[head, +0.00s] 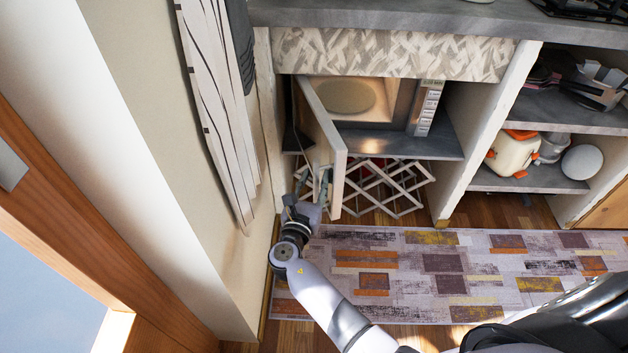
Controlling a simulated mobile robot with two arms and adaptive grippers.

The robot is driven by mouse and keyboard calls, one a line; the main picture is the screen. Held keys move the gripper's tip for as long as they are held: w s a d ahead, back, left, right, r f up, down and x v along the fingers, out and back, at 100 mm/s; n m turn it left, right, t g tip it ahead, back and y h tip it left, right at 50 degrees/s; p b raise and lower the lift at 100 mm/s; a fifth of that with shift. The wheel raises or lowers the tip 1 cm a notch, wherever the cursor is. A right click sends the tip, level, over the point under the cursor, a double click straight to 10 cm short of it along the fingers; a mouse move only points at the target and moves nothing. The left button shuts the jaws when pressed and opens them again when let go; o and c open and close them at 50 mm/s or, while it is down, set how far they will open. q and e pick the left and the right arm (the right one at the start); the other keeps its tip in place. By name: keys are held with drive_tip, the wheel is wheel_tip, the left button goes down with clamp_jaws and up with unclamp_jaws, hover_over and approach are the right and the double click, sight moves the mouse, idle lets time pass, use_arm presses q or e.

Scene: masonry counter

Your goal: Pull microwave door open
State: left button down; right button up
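The microwave (405,100) sits in the upper compartment of the masonry counter. Its cavity with a round plate (345,96) shows, and its button panel (426,108) is on the right. The microwave door (328,135) stands wide open, swung out on the left side, its edge toward me.
A folding lattice rack (385,187) stands under the microwave shelf (400,145). The wall (225,230) with hanging striped cloth (215,110) is close on the left. Right shelves hold a white-and-orange pot (514,155) and other kitchenware. A patterned rug (440,270) covers the open floor.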

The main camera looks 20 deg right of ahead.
drive_tip(key=shift+s, duration=0.1)
drive_tip(key=v, duration=0.7)
drive_tip(key=shift+s+a, duration=0.1)
drive_tip(key=shift+a, duration=0.05)
